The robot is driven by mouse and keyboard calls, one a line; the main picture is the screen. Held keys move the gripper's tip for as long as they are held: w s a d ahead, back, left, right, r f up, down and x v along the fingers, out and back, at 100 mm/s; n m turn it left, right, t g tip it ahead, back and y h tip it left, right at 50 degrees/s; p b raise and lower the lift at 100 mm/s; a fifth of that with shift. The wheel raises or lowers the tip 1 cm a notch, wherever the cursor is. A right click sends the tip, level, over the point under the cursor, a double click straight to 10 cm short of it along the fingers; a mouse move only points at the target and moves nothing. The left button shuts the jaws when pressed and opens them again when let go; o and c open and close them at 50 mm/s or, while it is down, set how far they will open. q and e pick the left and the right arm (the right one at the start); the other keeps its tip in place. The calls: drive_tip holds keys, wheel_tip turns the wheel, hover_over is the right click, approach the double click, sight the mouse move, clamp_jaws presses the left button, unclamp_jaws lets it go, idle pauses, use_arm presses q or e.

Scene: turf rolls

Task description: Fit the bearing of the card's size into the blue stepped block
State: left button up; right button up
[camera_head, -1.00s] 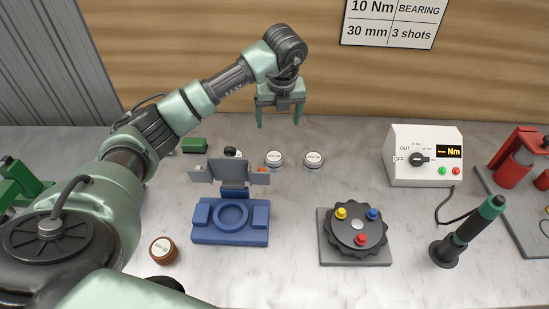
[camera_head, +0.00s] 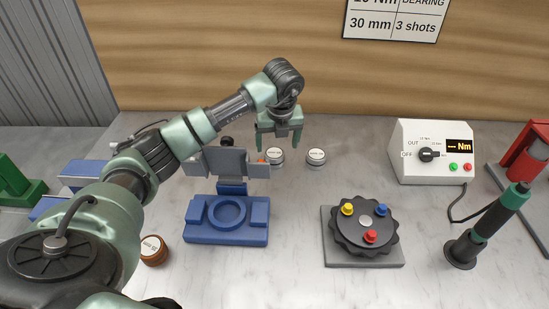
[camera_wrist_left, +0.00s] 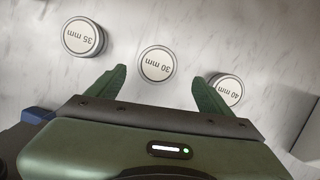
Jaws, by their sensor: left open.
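The 30 mm bearing (camera_head: 275,160) is a white-topped disc on the bench, centred ahead of my left gripper in the left wrist view (camera_wrist_left: 157,64). My left gripper (camera_head: 278,147) is open and empty; its fingers point down above that bearing. The 35 mm bearing (camera_wrist_left: 82,38) and 40 mm bearing (camera_wrist_left: 229,88) flank it in the wrist view. The 35 mm one (camera_head: 317,156) is right of it in the head view. The blue stepped block (camera_head: 225,238) has an empty round recess. The card (camera_head: 394,22), cut by the top edge, reads 30 mm. My right gripper is not seen.
A grey-plated blue stand (camera_head: 232,163) rises behind the block. Right are a knobbed dial on a plate (camera_head: 362,252), a torque meter (camera_head: 430,135) and a cabled driver (camera_head: 487,225). Bench between block and dial is clear.

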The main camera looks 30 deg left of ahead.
sight(275, 152)
use_arm(q)
drive_tip(key=x, duration=0.1)
drive_tip(key=p+x, duration=0.1)
drive_tip(key=x, duration=0.1)
drive_tip(key=shift+a+f, duration=0.25)
drive_tip(key=shift+a, duration=0.15)
drive_tip(key=shift+w+a+f+p, duration=0.1)
drive_tip(key=shift+w+f+p, duration=0.15)
drive_tip(key=shift+f, duration=0.3)
drive_tip(key=shift+s, duration=0.1)
drive_tip(key=c, duration=0.4)
clamp_jaws()
